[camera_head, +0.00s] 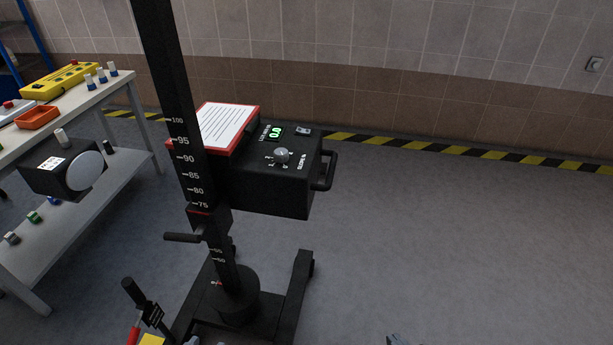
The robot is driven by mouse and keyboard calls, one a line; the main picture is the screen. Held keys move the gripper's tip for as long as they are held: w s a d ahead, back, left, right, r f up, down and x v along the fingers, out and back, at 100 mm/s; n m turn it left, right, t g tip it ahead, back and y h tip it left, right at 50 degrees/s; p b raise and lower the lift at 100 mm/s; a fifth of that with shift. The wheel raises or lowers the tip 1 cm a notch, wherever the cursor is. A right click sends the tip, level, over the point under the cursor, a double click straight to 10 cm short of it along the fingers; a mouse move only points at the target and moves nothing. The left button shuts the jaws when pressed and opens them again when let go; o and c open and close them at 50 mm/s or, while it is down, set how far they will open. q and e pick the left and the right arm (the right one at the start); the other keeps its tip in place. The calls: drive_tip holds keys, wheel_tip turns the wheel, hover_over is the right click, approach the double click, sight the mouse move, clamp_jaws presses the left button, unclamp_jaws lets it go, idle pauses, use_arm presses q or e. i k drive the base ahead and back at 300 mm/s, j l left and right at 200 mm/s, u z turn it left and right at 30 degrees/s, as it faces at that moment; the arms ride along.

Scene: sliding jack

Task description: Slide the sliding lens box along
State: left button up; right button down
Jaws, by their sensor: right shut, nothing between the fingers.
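The sliding lens box (262,190) is a black box on the side of an upright black column (172,105) with a white number scale. Its top has a green-lit display reading 0.0, a grey knob and a red-framed white sheet. A black handle (325,171) is on its right side. The box's lens is not visible. The tip of my right gripper (397,340) barely shows at the bottom edge, shut and empty, well below and right of the box, apart from it. My left gripper is not in view.
The column stands on a black wheeled base (291,305). A side lever (183,237) juts left from the column. At left are a workbench (112,92) with tools and a black box with a round pale face (86,171). Open grey floor lies to the right, up to the tiled wall.

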sight(250, 179)
drive_tip(key=l, duration=0.35)
drive_tip(key=i+l+u, duration=0.2)
drive_tip(key=u, duration=0.2)
drive_tip(key=i+l+u, duration=0.2)
drive_tip(key=u, duration=0.15)
drive_tip(key=i+l+u, duration=0.1)
drive_tip(key=l+u, duration=0.3)
